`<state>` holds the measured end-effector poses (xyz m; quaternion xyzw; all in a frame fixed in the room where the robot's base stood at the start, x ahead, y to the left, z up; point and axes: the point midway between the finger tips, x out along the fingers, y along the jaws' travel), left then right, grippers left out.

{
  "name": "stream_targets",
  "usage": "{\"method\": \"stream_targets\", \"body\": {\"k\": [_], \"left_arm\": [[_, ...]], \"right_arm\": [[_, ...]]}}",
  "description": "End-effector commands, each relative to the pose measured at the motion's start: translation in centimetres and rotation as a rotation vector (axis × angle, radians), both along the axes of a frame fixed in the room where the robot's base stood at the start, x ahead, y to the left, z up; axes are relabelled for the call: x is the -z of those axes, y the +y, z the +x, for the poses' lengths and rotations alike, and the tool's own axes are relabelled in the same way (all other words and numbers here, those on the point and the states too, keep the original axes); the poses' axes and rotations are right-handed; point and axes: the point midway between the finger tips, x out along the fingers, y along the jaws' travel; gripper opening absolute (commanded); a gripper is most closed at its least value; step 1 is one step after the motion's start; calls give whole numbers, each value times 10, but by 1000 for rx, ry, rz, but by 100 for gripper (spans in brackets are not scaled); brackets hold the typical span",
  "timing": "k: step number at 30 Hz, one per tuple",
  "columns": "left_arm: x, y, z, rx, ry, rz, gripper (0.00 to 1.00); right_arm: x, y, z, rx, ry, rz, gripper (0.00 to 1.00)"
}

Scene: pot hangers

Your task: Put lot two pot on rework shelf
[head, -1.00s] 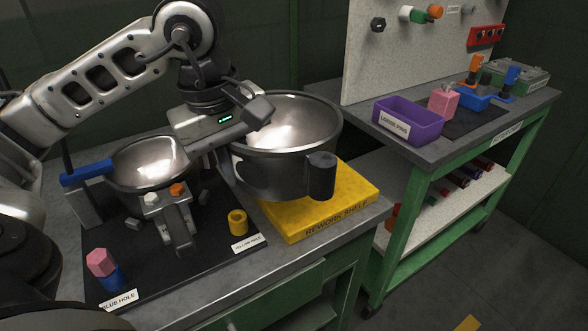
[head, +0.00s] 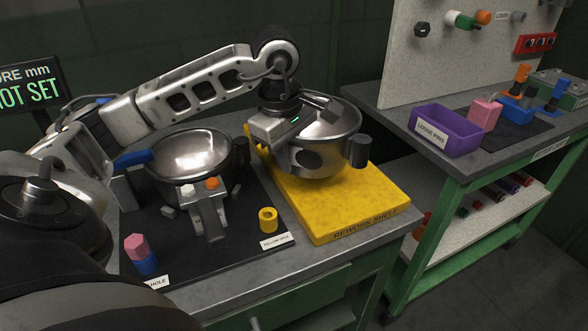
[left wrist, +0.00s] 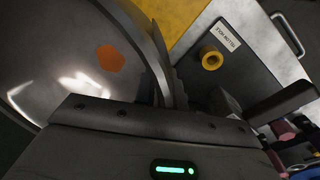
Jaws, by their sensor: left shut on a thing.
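A metal pot (head: 330,158) with a black side handle (head: 361,151) is over the back part of the yellow rework shelf (head: 370,205). My left gripper (head: 284,132) is shut on its near-left wall. In the left wrist view the gripper (left wrist: 165,88) grips the rim, and an orange hexagonal mark (left wrist: 110,58) shows inside the pot (left wrist: 60,45). I cannot tell whether the pot's base touches the shelf. A second metal pot (head: 190,158) stands on the dark mat to the left. My right gripper is out of view.
On the dark mat (head: 240,235) are a yellow ring (head: 268,220), a pink-and-blue peg (head: 140,255) and a stand with white and orange knobs (head: 208,210). A second bench at right carries a purple bin (head: 446,132). The shelf's front half is clear.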

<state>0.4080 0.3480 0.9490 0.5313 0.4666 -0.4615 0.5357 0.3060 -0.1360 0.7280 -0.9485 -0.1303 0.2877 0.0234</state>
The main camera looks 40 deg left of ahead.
Motion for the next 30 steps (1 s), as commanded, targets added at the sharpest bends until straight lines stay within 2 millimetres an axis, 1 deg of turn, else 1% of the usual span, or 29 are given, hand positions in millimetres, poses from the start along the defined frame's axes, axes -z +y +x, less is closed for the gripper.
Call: {"method": "stream_targets", "body": {"k": [1, 8, 10, 13, 16, 23, 27, 28, 30], "left_arm": [[3, 0, 4, -1, -3, -2, 0], [13, 2, 13, 0, -5, -3, 0], [21, 3, 17, -1, -3, -1, 0], [37, 3, 15, 0, 1, 0, 0], [46, 3, 15, 0, -2, -1, 0], [47, 3, 16, 0, -6, -1, 0], [52, 3, 16, 0, -6, -1, 0], [52, 3, 15, 1, 0, 0, 17], [52, 3, 15, 0, 0, -1, 34]], "right_arm": [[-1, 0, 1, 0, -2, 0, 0], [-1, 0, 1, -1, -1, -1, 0], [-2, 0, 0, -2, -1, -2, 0], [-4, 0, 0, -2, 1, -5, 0], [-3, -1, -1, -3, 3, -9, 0], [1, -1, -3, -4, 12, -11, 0], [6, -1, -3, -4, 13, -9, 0], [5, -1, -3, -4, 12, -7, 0], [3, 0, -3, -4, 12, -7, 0]]}}
